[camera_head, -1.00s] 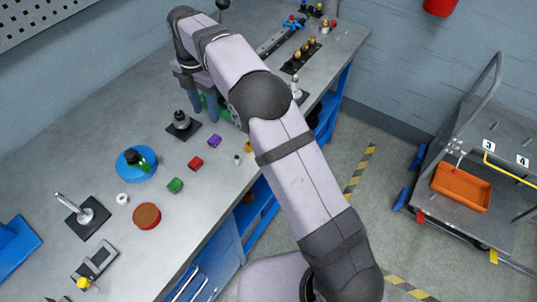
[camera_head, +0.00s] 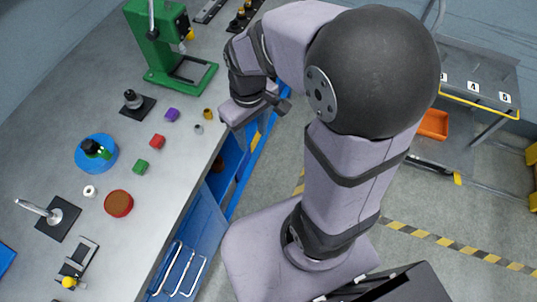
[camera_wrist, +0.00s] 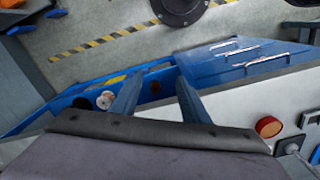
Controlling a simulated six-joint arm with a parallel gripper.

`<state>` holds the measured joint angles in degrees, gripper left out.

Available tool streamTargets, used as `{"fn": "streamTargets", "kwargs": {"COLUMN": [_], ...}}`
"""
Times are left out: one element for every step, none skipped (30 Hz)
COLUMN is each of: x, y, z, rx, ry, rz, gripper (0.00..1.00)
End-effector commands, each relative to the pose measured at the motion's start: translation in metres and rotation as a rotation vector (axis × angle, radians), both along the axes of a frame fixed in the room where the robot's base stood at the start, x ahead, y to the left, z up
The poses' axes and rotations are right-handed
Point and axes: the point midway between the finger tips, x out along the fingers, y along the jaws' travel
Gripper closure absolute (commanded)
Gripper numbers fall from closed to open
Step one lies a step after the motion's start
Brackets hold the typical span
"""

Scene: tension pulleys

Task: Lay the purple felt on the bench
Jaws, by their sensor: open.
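A small purple piece (camera_head: 172,114) lies on the grey bench (camera_head: 75,130) in the head view, near the green press. It looks block-like, and I cannot tell whether it is felt. In the head view, my wrist hangs over the bench's front edge, to the right of the purple piece and apart from it; its fingers are not clear there. In the wrist view, my gripper (camera_wrist: 157,88) has its two blue fingers spread with nothing held between them. The purple piece is not seen in the wrist view.
A red block (camera_head: 157,141), a green block (camera_head: 141,167) and a brown-topped red disc (camera_head: 118,203) lie on the bench. The green press (camera_head: 170,50) stands behind. An open blue shelf under the bench holds a spool (camera_wrist: 105,100). Drawers (camera_wrist: 240,60) sit beside it.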

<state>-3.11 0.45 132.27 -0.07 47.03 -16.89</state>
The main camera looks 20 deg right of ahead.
Motion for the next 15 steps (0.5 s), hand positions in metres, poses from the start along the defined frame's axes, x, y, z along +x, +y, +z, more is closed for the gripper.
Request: {"fn": "streamTargets", "kwargs": {"x": [-0.017,-0.025,-0.034,-0.041,-0.046,-0.052,-0.055,-0.059,-0.061,-0.063,-0.064,-0.064,-0.065,-0.065,-0.065], "y": [-0.005,-0.007,-0.010,-0.011,-0.012,-0.013,-0.014,-0.015,-0.015,-0.015,-0.016,-0.016,-0.016,-0.016,-0.016], "z": [-0.005,-0.008,-0.011,-0.014,-0.016,-0.018,-0.019,-0.021,-0.022,-0.022,-0.023,-0.023,-0.023,-0.023,-0.023], "rx": [0.000,0.000,0.001,0.001,0.001,0.001,0.001,0.001,0.001,0.001,0.001,0.001,0.001,0.001,0.001], "ry": [0.000,0.001,0.000,0.001,0.001,0.002,0.002,0.002,0.002,0.002,0.002,0.002,0.002,0.002,0.003], "rz": [-0.084,-0.129,-0.182,-0.217,-0.247,-0.281,-0.302,-0.319,-0.336,-0.345,-0.352,-0.357,-0.358,-0.358,-0.358], "gripper": [0.58,0.58,0.58,0.58,0.58,0.58,0.58,0.58,0.58,0.58,0.58,0.58,0.58,0.58,0.58]}}
